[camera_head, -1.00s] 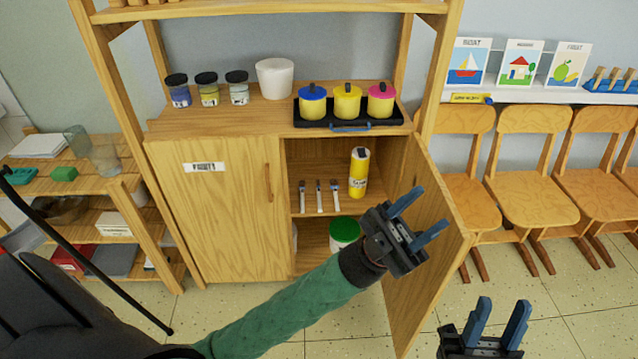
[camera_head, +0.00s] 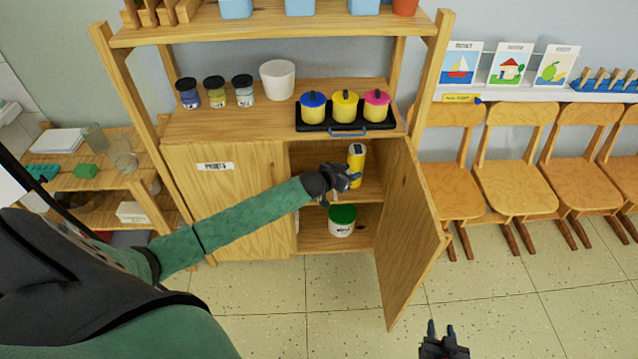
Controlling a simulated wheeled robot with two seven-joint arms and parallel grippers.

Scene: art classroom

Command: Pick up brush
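My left gripper (camera_head: 350,178) is at the open right side of the cupboard (camera_head: 215,205), in front of its upper shelf. It is small and dark, and I cannot tell how far its fingers are apart. The paint brushes on that shelf are almost wholly hidden behind the gripper and its wrist, so contact with them cannot be told. A yellow bottle (camera_head: 357,158) stands just behind and above the gripper. My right gripper (camera_head: 441,332) is low over the floor, right of the cupboard, with its fingers apart and nothing between them.
The cupboard door (camera_head: 412,225) stands open to the right. A green-lidded tub (camera_head: 342,220) is on the lower shelf. The cupboard top holds paint jars (camera_head: 215,92), a white pot (camera_head: 277,80) and a black tray (camera_head: 382,125) with lidded pots. Chairs (camera_head: 515,170) line the right wall.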

